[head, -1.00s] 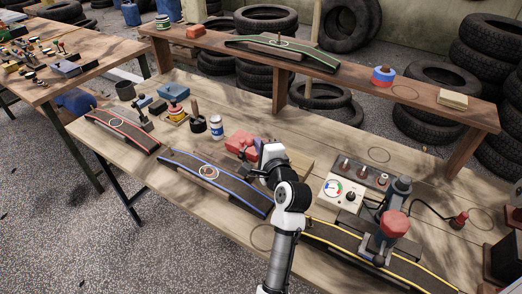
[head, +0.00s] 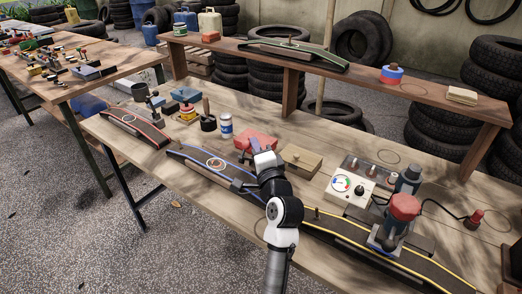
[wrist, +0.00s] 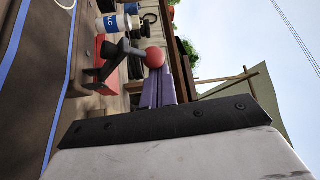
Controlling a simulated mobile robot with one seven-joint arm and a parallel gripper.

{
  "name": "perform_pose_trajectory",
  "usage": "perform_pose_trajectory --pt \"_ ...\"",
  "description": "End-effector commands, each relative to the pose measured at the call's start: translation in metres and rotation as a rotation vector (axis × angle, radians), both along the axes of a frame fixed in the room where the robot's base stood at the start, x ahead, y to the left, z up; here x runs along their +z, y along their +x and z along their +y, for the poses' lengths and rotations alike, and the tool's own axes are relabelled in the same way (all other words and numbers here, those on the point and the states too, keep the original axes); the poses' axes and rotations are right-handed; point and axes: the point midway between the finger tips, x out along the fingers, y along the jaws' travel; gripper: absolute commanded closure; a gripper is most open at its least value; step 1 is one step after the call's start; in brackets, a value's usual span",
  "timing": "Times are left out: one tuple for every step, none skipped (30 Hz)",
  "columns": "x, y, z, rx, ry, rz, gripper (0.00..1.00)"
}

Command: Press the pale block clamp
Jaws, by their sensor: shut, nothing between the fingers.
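A tan, pale block (head: 302,160) lies on the bench just right of my gripper in the head view; I cannot make out a clamp on it. A red block (head: 258,140) sits behind my gripper. In the wrist view, a dark clamp arm with a red ball knob (wrist: 154,58) stands at a red block (wrist: 104,68). My gripper (head: 249,154) is low over the bench, beside the red block. In the wrist view its purple fingers (wrist: 158,88) are together and empty, with the ball knob near their tips. Whether they touch it is unclear.
A blue-edged curved track (head: 212,166) lies left of my gripper, a yellow-edged one (head: 345,233) at front right. A white gauge box (head: 348,188) and a grey device with a red top (head: 403,208) stand to the right. A raised shelf (head: 335,69) runs behind.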

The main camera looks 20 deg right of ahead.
Motion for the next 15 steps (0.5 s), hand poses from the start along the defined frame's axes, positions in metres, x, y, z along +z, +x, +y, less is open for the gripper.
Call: perform_pose_trajectory --pt "-0.006 -0.002 0.004 0.001 -0.001 0.0 1.0" --pt "-0.008 -0.004 0.005 0.001 -0.025 -0.018 1.0" --pt "-0.01 -0.005 0.007 0.001 -0.056 -0.043 1.0" --pt "-0.011 -0.007 0.009 0.0 -0.078 -0.061 1.0" --pt "-0.012 -0.008 0.01 0.001 -0.099 -0.078 1.0" --pt "-0.011 -0.01 0.013 0.001 -0.107 -0.083 1.0" --pt "-0.012 -0.011 0.014 0.001 -0.105 -0.083 1.0" --pt "-0.013 -0.012 0.016 0.001 -0.104 -0.082 1.0" --pt "-0.014 -0.013 0.017 0.001 -0.104 -0.081 1.0" --pt "-0.015 -0.014 0.018 0.001 -0.104 -0.081 1.0" --pt "-0.016 -0.015 0.019 0.001 -0.104 -0.08 1.0" --pt "-0.017 -0.016 0.021 0.001 -0.104 -0.08 1.0" --pt "-0.018 -0.017 0.022 0.001 -0.104 -0.08 1.0" --pt "-0.019 -0.017 0.023 0.001 -0.103 -0.08 1.0" --pt "-0.02 -0.018 0.023 0.0 -0.103 -0.08 1.0"
